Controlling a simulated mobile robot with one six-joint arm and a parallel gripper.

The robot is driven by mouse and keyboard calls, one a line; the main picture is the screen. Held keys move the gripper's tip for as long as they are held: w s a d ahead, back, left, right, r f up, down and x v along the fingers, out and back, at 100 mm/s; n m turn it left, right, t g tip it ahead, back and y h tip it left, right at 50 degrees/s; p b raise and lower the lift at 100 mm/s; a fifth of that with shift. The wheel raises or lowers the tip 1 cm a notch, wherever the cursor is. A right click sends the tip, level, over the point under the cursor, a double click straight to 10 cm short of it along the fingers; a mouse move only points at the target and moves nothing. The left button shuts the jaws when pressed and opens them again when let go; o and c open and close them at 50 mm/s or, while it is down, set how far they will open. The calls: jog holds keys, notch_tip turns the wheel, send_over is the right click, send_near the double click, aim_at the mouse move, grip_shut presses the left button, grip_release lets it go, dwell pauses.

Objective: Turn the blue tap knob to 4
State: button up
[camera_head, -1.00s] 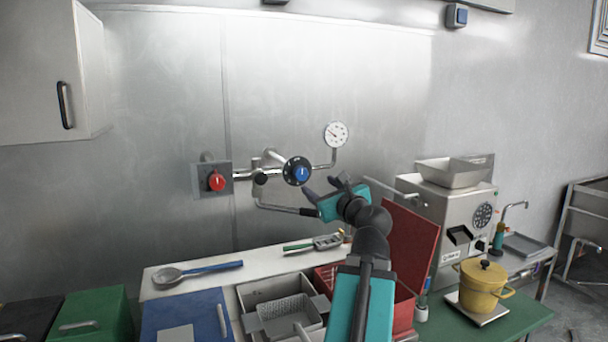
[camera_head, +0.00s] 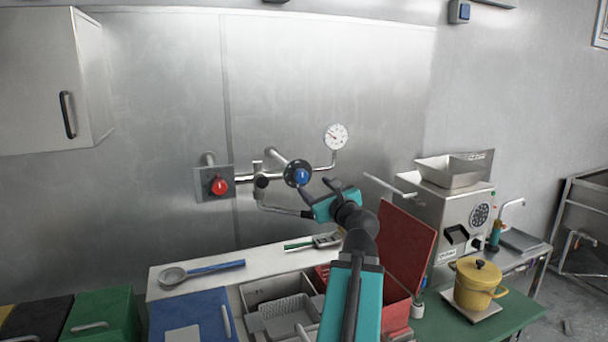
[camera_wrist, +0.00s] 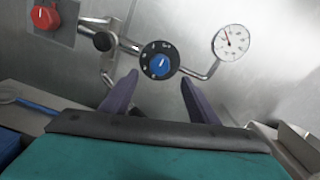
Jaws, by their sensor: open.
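The blue tap knob (camera_head: 302,176) sits in the middle of a round black dial on the wall pipework. In the wrist view the knob (camera_wrist: 160,66) has a white pointer line, and the dial (camera_wrist: 149,51) around it carries small white marks too small to read. My gripper (camera_head: 316,193) is just below and right of the dial in the head view. In the wrist view its two purple fingers (camera_wrist: 157,87) are apart and empty. The knob shows beyond the fingertips, near the middle between them, and nothing shows it being touched.
A red knob (camera_head: 219,187) on a grey plate is left of the dial. A round white gauge (camera_head: 335,137) is at upper right on the pipe. Below are a counter with a ladle (camera_head: 173,276) and an upright red lid (camera_head: 403,243). A steel grinder (camera_head: 462,215) stands right.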

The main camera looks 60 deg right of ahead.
aim_at(302, 177)
jog(key=shift+w+d+r+p, duration=0.1)
jog(key=shift+w+d+p, duration=0.25)
jog(key=shift+p, duration=1)
jog(key=shift+p+x, duration=1.15)
jog(key=shift+x, duration=3.05)
jog(key=c, duration=1)
jog(key=shift+c, duration=0.2)
